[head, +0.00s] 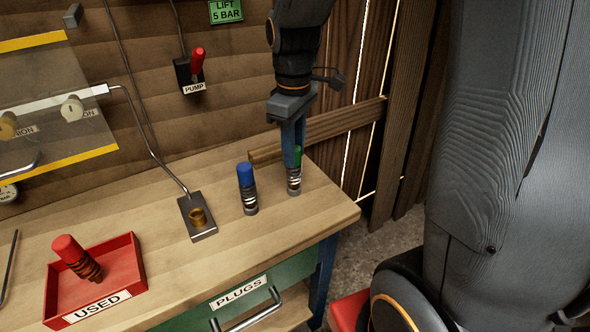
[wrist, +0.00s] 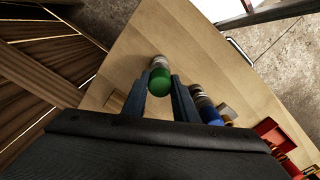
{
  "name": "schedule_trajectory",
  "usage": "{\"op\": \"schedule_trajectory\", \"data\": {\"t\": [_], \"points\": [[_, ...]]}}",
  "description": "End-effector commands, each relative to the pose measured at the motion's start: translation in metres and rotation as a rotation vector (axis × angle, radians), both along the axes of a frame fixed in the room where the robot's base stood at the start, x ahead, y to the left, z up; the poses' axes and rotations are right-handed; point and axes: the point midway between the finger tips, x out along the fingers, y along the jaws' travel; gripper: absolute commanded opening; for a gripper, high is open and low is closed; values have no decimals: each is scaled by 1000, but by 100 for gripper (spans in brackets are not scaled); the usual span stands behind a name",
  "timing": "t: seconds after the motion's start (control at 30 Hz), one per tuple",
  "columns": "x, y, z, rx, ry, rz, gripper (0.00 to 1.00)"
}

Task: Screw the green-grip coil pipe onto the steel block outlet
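The green-grip coil pipe (head: 294,180) stands upright on the bench near its right end, its green top partly hidden by my fingers. In the wrist view its green grip (wrist: 159,80) shows between the fingertips. My gripper (head: 294,150) points down from above with one finger on each side of the grip. Whether the fingers press on it or stand slightly apart, I cannot tell. The steel block (head: 205,231) lies flat on the bench to the left, with a brass outlet (head: 198,217) on top and a thin metal pipe running up behind it.
A blue-grip coil pipe (head: 247,190) stands close to the left of the green one. A red USED tray (head: 127,262) at the front left holds a red-grip coil pipe (head: 77,258). A wooden rail (head: 330,131) runs behind the bench. Bench between block and tray is clear.

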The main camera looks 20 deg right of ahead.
Motion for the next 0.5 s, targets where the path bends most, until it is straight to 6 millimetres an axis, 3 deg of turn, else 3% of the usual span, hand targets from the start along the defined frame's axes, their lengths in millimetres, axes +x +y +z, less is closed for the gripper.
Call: {"op": "schedule_trajectory", "data": {"t": [0.27, 0.5], "points": [[0, 0, 4, 0, 0, 0, 0], [-1, 0, 18, 0, 0, 0, 0]]}}
